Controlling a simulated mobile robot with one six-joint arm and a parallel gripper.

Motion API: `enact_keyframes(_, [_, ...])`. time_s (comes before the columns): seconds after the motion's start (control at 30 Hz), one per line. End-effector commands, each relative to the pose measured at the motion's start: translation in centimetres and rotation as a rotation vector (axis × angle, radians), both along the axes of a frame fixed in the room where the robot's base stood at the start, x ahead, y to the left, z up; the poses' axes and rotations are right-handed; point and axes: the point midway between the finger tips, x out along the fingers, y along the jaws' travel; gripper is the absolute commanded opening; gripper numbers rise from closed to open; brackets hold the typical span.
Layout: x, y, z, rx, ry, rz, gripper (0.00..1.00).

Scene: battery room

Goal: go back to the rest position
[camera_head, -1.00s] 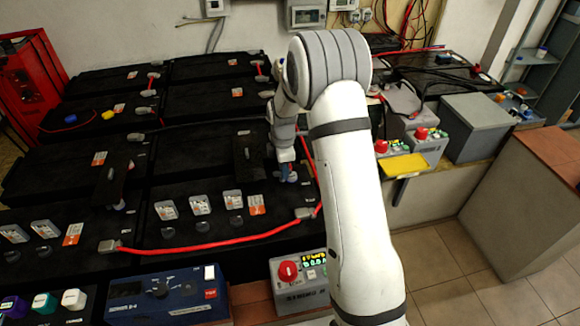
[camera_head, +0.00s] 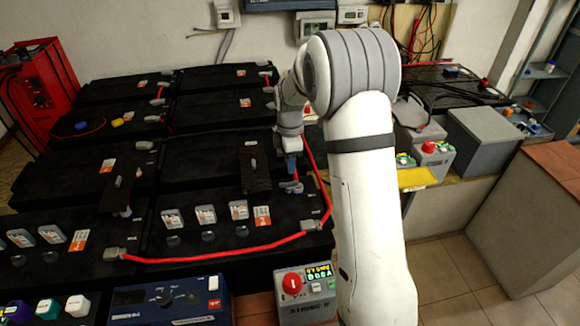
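My arm rises from the bottom right of the view and bends over at the top, its wrist hanging down over the black battery bank (camera_head: 190,255). My gripper (camera_head: 291,186) is small at the end of the wrist, low over the right part of the bank, near the red cable (camera_head: 225,250). Whether its fingers are open or shut is too small to tell, and I see nothing clearly held in it. A black upright piece (camera_head: 255,170) stands just left of it. My upper arm hides part of the bank's right edge.
A blue tester box (camera_head: 165,303) and a grey box with a red knob (camera_head: 306,293) stand in front. Grey boxes with red knobs (camera_head: 436,160) and a larger grey box (camera_head: 487,138) are on the right bench. A red charger (camera_head: 40,92) stands at the left. Tiled floor shows at lower right.

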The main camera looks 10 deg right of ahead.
Motion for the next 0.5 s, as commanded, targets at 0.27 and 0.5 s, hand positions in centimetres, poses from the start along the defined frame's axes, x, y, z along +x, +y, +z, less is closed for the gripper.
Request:
enact_keyframes(0.27, [0.0,0.0,0.0,0.0,0.0,0.0,0.33])
enact_keyframes(0.5, [-0.7,-0.1,1.1,0.0,-0.007,-0.038,0.33])
